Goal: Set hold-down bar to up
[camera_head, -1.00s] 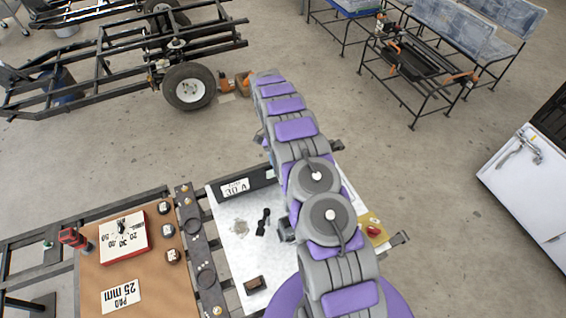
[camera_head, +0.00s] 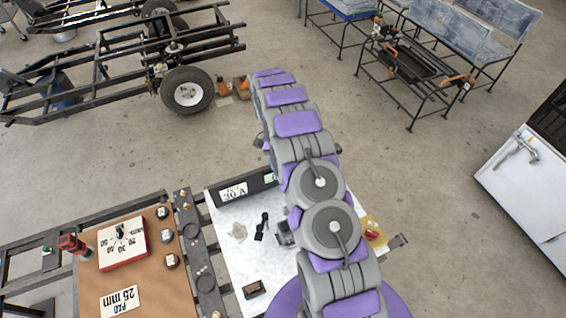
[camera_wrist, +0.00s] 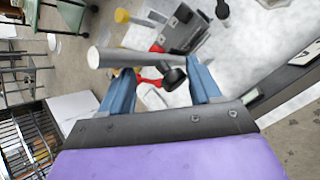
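In the wrist view my gripper (camera_wrist: 160,72) has its two blue fingers spread apart. A light grey round rod (camera_wrist: 120,58) and a dark knob-like piece (camera_wrist: 175,78) show in and near the gap between the fingers. I see no clear grip on either, and cannot tell if a finger touches them. The rod may be the hold-down bar, but I cannot be sure. Red parts (camera_wrist: 152,82) and a grey block (camera_wrist: 183,30) lie beyond. In the head view my arm covers my gripper and much of the white panel (camera_head: 235,262).
The panel carries a "30 A" sign (camera_head: 233,191), a small black lever (camera_head: 262,227) and a dark brown block (camera_head: 253,289). A yellow plate with a red knob (camera_head: 372,235) sits right of my arm. A brown board (camera_head: 158,278) lies left. A wheeled frame (camera_head: 188,92) stands behind.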

